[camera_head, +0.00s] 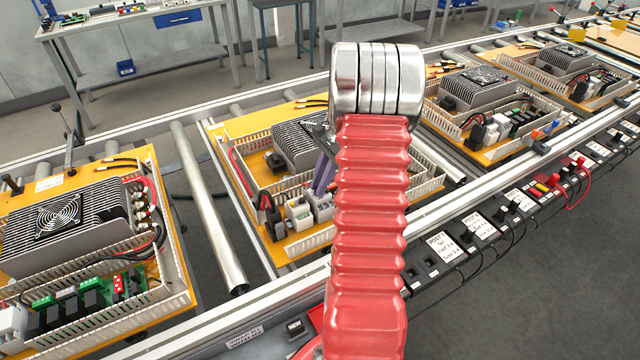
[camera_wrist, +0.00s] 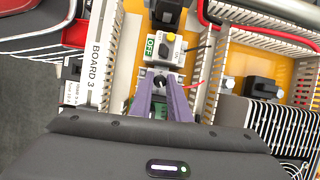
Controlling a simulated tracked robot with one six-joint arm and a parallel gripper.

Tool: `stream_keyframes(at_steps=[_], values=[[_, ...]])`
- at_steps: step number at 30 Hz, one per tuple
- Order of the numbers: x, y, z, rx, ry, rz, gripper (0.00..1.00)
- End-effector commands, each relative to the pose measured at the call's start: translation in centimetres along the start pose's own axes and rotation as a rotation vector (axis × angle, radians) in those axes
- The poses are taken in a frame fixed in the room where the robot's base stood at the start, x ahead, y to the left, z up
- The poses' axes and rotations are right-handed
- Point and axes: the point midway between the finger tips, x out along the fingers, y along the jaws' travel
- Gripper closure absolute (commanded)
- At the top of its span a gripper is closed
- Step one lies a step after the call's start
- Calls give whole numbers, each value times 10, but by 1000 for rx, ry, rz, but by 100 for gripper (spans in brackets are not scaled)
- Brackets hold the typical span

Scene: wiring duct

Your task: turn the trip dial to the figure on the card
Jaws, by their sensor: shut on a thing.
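My gripper (camera_wrist: 160,84) has two purple fingers, shut on a small dark knob, the trip dial (camera_wrist: 159,81), on a pale module in the wrist view. The dial is mostly hidden between the fingertips, and I cannot read its scale or setting. In the head view my gripper (camera_head: 322,190) reaches down to the middle board, partly behind my red arm. A white card (camera_wrist: 72,95) with small print lies beside the BOARD 3 label in the wrist view; its figure is too small to read.
Slotted duct walls (camera_wrist: 210,95) and a finned heatsink (camera_wrist: 278,125) stand close on the right. Other boards (camera_head: 90,240) line the conveyor.

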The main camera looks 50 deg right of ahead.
Motion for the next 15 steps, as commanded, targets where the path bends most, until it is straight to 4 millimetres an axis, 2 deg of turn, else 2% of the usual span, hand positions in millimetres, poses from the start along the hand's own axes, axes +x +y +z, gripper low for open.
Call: stream_keyframes(at_steps=[15], values=[[0, -5, 1, -418, 2, 170, 100]])
